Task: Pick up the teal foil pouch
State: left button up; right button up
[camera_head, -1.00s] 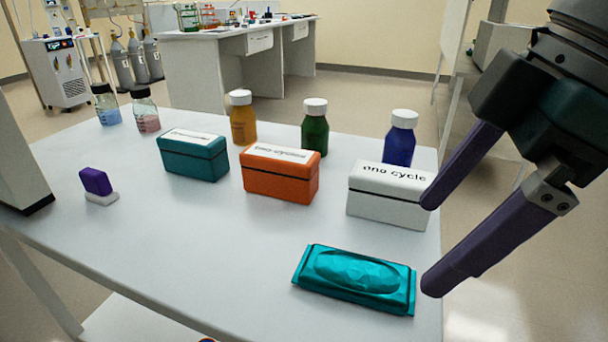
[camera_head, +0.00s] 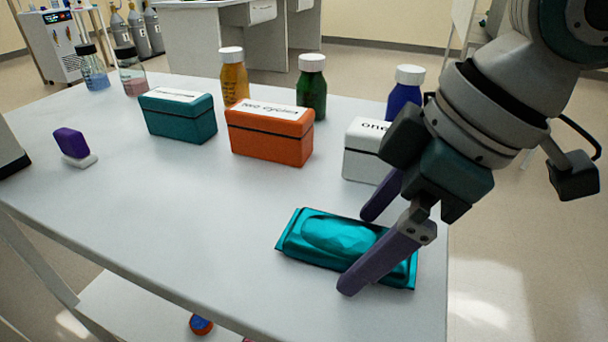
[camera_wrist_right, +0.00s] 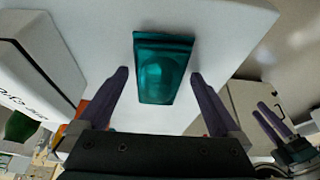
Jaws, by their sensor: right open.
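The teal foil pouch (camera_head: 330,238) lies flat near the front right of the white table, with its right end partly hidden by my right gripper. My right gripper (camera_head: 356,252) is open above the pouch, its two purple fingers on either side of it in the head view. In the right wrist view the pouch (camera_wrist_right: 162,70) sits between the two spread fingers (camera_wrist_right: 159,75), with a gap on each side. My left gripper does not show in the head view.
A white box (camera_head: 362,165) stands close behind the right gripper. An orange box (camera_head: 270,138) and a teal box (camera_head: 178,118) stand left of it. Blue (camera_head: 405,92), green (camera_head: 312,92) and amber (camera_head: 234,78) bottles stand behind.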

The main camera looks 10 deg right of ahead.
jog(key=c, duration=1.4)
